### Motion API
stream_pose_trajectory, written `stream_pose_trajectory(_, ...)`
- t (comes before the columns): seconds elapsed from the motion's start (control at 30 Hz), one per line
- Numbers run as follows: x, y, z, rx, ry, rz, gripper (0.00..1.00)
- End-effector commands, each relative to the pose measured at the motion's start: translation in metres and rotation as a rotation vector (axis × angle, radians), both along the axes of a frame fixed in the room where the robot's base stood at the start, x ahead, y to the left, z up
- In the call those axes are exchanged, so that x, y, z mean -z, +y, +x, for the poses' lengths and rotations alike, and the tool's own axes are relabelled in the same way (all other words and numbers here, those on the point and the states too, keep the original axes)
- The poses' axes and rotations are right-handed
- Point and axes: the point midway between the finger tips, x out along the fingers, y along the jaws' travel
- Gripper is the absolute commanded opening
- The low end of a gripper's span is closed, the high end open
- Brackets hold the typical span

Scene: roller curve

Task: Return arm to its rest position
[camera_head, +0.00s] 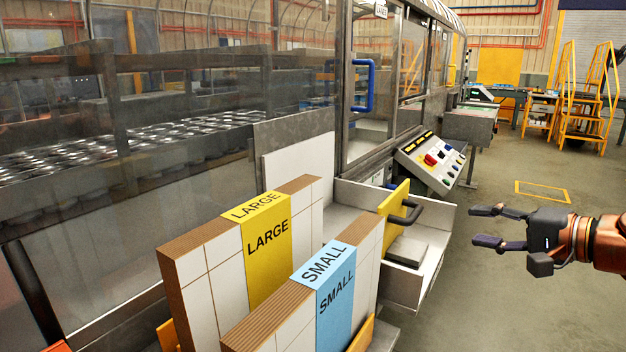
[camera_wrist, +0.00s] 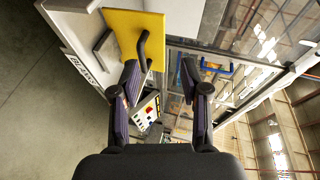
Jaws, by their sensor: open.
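My gripper (camera_head: 488,227) is at the right of the head view, in free air over the floor. Its two dark fingers are spread apart with nothing between them, pointing left toward the machine. In the wrist view the gripper (camera_wrist: 163,92) also shows open and empty. Part of my copper-coloured arm shows behind it at the right edge of the head view.
A yellow panel with a black handle (camera_head: 396,208) stands by an open white drawer (camera_head: 436,240), left of my gripper. Behind are a control panel (camera_head: 432,162) and a blue door handle (camera_head: 371,86). LARGE (camera_head: 266,240) and SMALL (camera_head: 335,295) stacks stand in front.

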Motion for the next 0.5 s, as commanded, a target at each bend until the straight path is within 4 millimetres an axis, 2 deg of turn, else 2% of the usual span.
stream_pose_trajectory(0.23,0.034,0.049,-0.01,-0.11,0.062,-0.109,0.45)
stream_pose_trajectory(0.37,0.061,0.078,-0.021,-0.184,0.11,-0.188,0.45)
stream_pose_trajectory(0.47,0.092,0.107,-0.036,-0.266,0.164,-0.274,0.45)
stream_pose_trajectory(0.5,0.108,0.119,-0.045,-0.305,0.191,-0.317,0.45)
